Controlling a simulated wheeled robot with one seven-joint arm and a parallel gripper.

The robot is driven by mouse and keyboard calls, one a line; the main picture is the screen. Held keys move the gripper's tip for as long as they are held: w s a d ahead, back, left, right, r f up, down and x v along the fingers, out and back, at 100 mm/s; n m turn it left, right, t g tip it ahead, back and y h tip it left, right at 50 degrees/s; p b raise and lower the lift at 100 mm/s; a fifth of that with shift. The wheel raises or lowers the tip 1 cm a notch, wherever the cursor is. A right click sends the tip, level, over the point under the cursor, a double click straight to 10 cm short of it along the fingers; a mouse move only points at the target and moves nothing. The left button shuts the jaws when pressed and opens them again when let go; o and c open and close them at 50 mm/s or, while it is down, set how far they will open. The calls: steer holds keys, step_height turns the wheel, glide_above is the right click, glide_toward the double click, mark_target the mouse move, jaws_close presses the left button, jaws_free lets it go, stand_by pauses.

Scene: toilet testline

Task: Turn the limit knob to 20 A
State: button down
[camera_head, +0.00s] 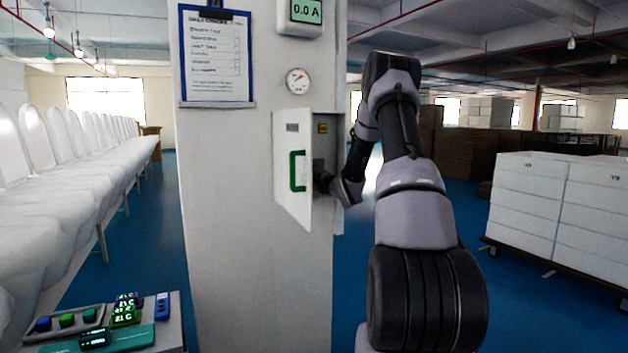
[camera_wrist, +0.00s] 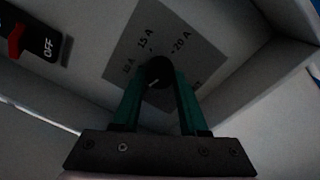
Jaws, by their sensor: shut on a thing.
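The limit knob (camera_wrist: 158,70) is a dark round knob on a grey scale plate (camera_wrist: 190,52) in the wrist view. The plate reads 10 A, 15 A and 20 A from left to upper right, with another mark at lower right too dim to read. A faint light line shows on the knob, but I cannot tell which mark it points to. My gripper (camera_wrist: 160,84) is shut on the knob, one green finger on each side. In the head view the knob and fingertips are hidden inside the box, behind its open white door (camera_head: 293,190).
A switch with a red lever (camera_wrist: 17,40) and an OFF label sits left of the plate. The box wall (camera_wrist: 262,75) is close on the right. A display (camera_head: 306,11) on the column reads 0.0 A, above a round gauge (camera_head: 298,81).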

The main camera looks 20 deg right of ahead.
steer(key=m, duration=0.4)
steer(key=shift+m, duration=0.3)
steer(key=m, duration=0.4)
steer(key=shift+m+h, duration=0.3)
steer(key=shift+m, duration=0.1)
steer(key=m, duration=0.9)
steer(key=shift+m+h, duration=0.3)
steer(key=m, duration=0.7)
steer(key=shift+r+m+h, duration=0.1)
steer(key=shift+m+h, duration=0.2)
steer(key=shift+h, duration=0.1)
steer(key=m, duration=0.3)
steer(key=shift+d+m, duration=0.1)
steer(key=shift+m, duration=2.1)
